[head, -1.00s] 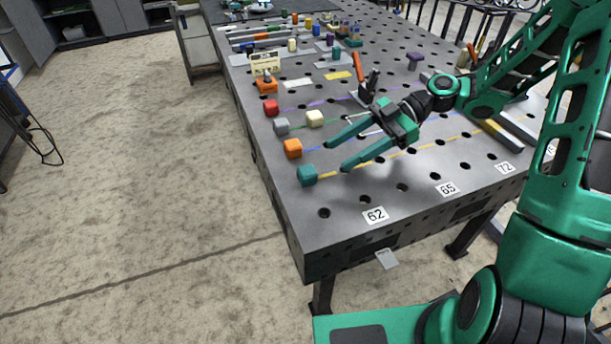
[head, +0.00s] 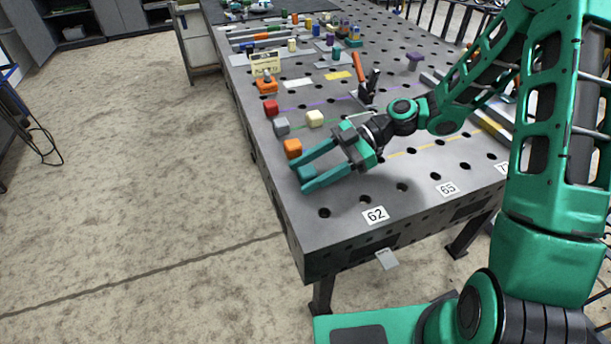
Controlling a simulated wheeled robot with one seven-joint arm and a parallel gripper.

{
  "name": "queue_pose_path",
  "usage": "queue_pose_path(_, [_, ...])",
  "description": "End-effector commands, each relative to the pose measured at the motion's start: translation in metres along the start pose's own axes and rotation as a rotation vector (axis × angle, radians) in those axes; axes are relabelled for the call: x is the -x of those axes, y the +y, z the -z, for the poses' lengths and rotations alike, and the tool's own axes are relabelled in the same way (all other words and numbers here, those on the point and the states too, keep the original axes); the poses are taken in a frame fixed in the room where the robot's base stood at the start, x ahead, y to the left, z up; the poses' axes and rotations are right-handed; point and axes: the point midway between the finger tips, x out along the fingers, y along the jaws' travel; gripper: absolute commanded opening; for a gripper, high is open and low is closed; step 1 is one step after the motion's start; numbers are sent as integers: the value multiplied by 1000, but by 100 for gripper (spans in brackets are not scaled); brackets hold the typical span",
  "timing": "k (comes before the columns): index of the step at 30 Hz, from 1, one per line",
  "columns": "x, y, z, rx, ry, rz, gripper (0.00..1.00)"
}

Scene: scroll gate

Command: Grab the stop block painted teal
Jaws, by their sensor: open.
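The teal stop block (head: 308,172) sits near the left edge of the metal table, at the near end of a row of coloured blocks. My gripper (head: 297,177) is open, and its two green fingers reach to the left over the table. The teal block shows between the fingers, partly hidden by them. I cannot tell whether either finger touches it.
An orange block (head: 292,148) stands close behind the far finger. A grey block (head: 281,126), a cream block (head: 315,118) and a red block (head: 271,108) stand farther back. The perforated table (head: 330,228) is clear in front, towards the label 62.

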Motion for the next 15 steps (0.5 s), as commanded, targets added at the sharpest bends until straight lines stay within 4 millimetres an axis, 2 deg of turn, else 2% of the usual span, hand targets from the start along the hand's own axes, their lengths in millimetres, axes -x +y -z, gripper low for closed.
queue_pose_path(8, [-3,0,0,0,0,-1,53])
queue_pose_path(12, [-3,0,0,0,0,-1,20])
queue_pose_path(15, [-3,0,0,0,0,-1,1])
